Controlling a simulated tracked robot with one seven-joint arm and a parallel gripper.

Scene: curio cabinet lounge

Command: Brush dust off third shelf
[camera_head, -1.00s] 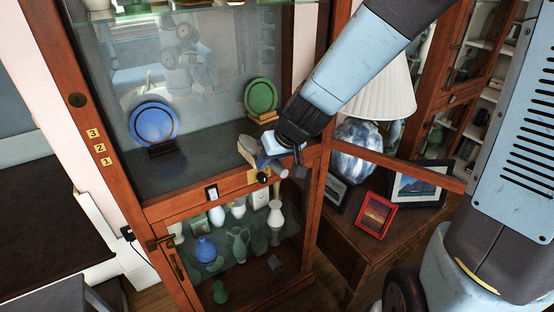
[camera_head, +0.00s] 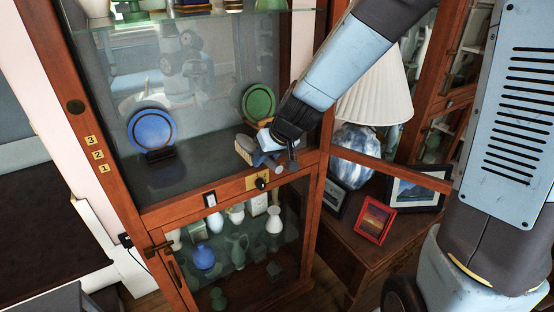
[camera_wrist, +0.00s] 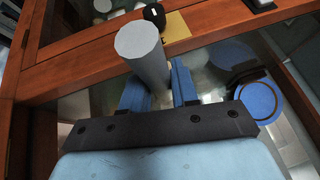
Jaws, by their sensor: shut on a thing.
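My gripper (camera_head: 274,148) is shut on a brush (camera_head: 245,150) at the right front of the open glass-fronted compartment. In the wrist view the brush's grey round handle (camera_wrist: 143,52) stands between my two blue fingers (camera_wrist: 160,88). The tan brush head is low over the dark shelf (camera_head: 190,178); I cannot tell whether it touches. A blue plate (camera_head: 152,130) stands on a dark stand at the shelf's left. A green plate (camera_head: 258,104) stands at the back right, close behind my gripper. Dust is too faint to make out.
Yellow tags 3, 2 and 1 (camera_head: 98,155) mark the left post. Below is a glazed case with several vases (camera_head: 240,250). A wooden door rail (camera_head: 390,170) juts out to the right, near a lamp (camera_head: 375,100) and framed pictures (camera_head: 372,221). The shelf's middle is clear.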

